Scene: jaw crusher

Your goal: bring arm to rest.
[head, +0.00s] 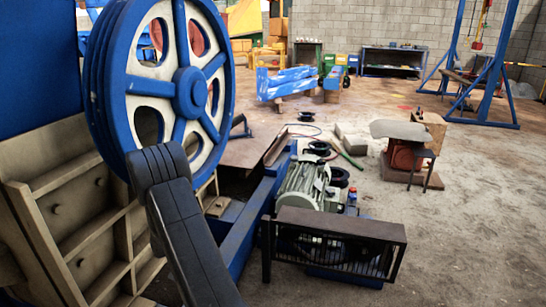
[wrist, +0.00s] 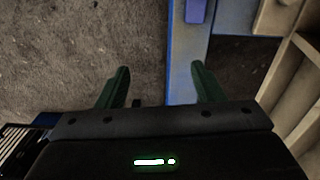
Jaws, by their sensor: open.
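My gripper (wrist: 160,85) shows in the wrist view with its two green fingers spread apart and nothing between them. Beyond the fingers are bare grey floor and a blue steel beam (wrist: 184,60). In the head view my dark arm rises from the bottom edge and covers part of the crusher's lower body. My gripper is not visible in the head view. The jaw crusher's large blue and white flywheel (head: 190,82) stands just behind my arm, beside the beige ribbed crusher body (head: 70,210).
A motor (head: 300,188) sits on a blue frame right of my arm, with a dark mesh guard (head: 335,240) in front. A small stand with a rusty part (head: 405,155) is farther right. The concrete floor at lower right is clear. A blue gantry (head: 490,70) stands at the back.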

